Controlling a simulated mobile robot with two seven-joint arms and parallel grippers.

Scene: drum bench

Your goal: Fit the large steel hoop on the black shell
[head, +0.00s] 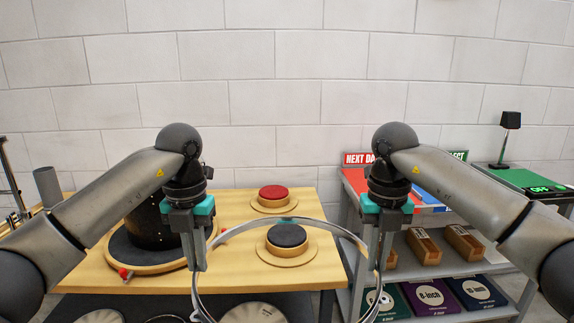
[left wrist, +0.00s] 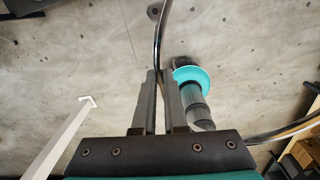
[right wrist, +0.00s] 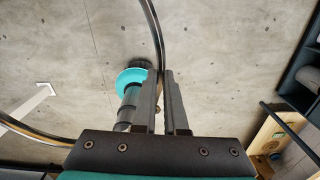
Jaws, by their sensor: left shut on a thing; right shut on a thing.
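The large steel hoop (head: 290,222) is held between my two grippers in front of the bench, nearer to me than the black shell. My left gripper (head: 200,265) is shut on its left side, and my right gripper (head: 373,262) is shut on its right side. The hoop's rim also passes between the fingers in the left wrist view (left wrist: 160,45) and in the right wrist view (right wrist: 154,35). The black shell (head: 150,228) stands upright on a round dark turntable at the left of the bench, partly hidden behind my left arm.
The wooden bench (head: 105,272) carries a red round pad (head: 273,193) and a black round pad (head: 286,236) on wooden discs. A grey shelf (head: 435,264) at right holds wooden boxes and labelled drumhead packs. A green table (head: 535,182) with a lamp stands further right.

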